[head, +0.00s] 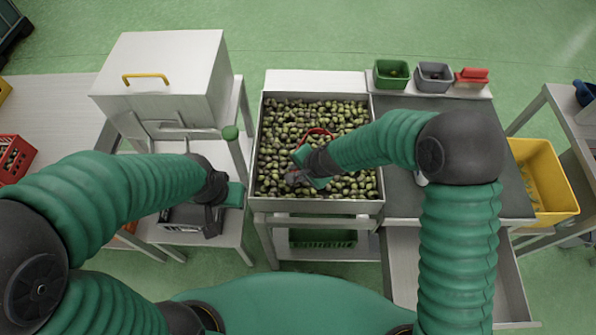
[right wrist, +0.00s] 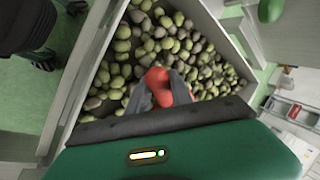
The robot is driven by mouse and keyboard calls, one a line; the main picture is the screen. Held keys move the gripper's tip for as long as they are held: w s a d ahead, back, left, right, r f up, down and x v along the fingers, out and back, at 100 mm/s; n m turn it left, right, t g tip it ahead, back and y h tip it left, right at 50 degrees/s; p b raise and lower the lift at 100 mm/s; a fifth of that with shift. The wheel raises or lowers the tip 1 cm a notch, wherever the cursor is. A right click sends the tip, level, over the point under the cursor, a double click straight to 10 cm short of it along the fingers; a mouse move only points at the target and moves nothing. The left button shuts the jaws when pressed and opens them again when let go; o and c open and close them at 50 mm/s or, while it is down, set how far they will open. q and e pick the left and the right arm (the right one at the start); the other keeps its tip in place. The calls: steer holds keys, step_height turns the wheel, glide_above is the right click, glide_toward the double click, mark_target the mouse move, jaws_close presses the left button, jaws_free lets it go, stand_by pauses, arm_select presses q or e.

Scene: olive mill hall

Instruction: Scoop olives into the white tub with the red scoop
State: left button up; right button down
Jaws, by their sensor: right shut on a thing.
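The olives (head: 285,125) fill a wide metal bin (head: 320,206) in the middle of the head view. My right gripper (head: 302,168) is over the olives and shut on the red scoop (head: 318,132). In the right wrist view the scoop (right wrist: 157,77) shows red between the grey fingers, against the olives (right wrist: 125,60); its bowl is mostly hidden. My left gripper (head: 226,193) is left of the bin, beside a grey crate; its fingers are not clear. A small white thing (head: 421,179) shows at the edge of my right arm; I cannot tell if it is the white tub.
Green (head: 391,74) and grey (head: 434,77) small bins and a red-topped box (head: 471,78) stand at the back right. A yellow crate (head: 543,180) is far right. A metal box with a yellow handle (head: 146,77) stands left.

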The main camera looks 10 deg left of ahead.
steer(key=shift+w+r, duration=0.1)
steer(key=shift+w, duration=0.2)
steer(key=shift+w+d+p, duration=0.45)
steer(key=shift+w+p, duration=0.1)
steer(key=shift+w, duration=0.5)
steer(key=shift+w+d+p, duration=0.4)
steer(key=shift+w+p, duration=0.1)
steer(key=shift+w, duration=0.6)
steer(key=shift+w+d+p, duration=0.45)
steer(key=shift+w+p, duration=0.1)
steer(key=shift+w, duration=0.5)
steer(key=shift+w+r, duration=0.1)
steer(key=shift+r, duration=0.1)
steer(key=shift+r+p, duration=1.75)
steer(key=shift+r, duration=0.05)
step_height(320, 180, up, 9)
steer(key=s+p, duration=0.2)
steer(key=p, duration=0.5)
steer(key=shift+a, duration=0.35)
steer(key=shift+f, duration=0.1)
